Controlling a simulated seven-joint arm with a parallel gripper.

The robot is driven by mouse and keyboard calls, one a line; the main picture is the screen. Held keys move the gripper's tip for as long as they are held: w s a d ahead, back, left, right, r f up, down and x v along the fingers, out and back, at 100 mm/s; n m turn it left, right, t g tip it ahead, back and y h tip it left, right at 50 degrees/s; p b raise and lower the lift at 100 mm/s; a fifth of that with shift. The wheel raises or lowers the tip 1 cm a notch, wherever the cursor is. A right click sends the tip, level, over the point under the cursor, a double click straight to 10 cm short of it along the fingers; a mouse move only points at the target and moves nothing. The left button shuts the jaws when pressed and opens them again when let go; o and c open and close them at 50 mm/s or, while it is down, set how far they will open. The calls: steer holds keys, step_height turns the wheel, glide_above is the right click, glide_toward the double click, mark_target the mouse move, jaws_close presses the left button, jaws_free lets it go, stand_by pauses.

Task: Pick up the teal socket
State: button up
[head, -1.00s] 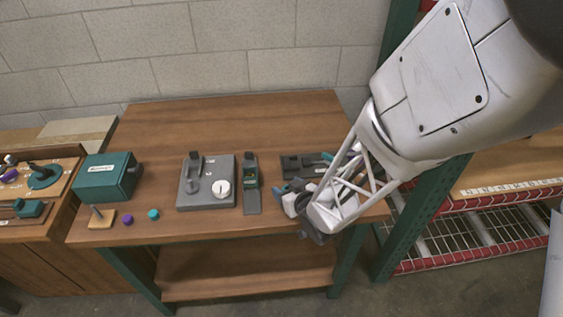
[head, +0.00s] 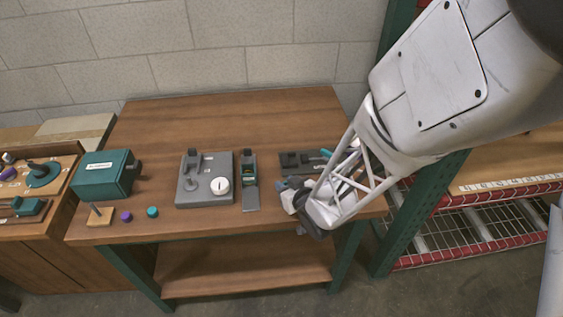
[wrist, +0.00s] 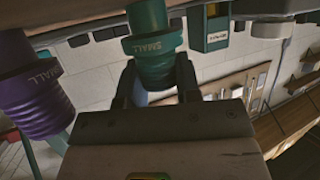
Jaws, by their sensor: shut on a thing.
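The teal socket (wrist: 153,45), a ribbed piece marked SMALL, is at the top centre of the wrist view. My gripper (wrist: 156,78) is shut on its lower ribbed part, one finger on each side. A purple socket (wrist: 35,90), also marked SMALL, stands to the left, apart from the fingers. In the head view my gripper (head: 292,200) is low at the right front of the table, and my wrist hides the held socket there.
A dark grey holder (head: 295,161) lies behind my gripper. A grey fixture with a white knob (head: 220,186) and a narrow grey device (head: 249,190) are to its left. Further left are a teal box (head: 105,176) and small purple (head: 126,217) and teal (head: 152,212) pieces. The table's back (head: 230,115) is clear.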

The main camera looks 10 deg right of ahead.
steer(key=shift+r, duration=0.15)
steer(key=shift+r, duration=1.5)
steer(key=s+d+r, duration=0.1)
steer(key=s+d, duration=0.2)
steer(key=s, duration=1.2)
steer(key=shift+s+r, duration=0.15)
steer(key=shift+r, duration=0.2)
steer(key=shift+s, duration=0.2)
steer(key=shift+r, duration=0.1)
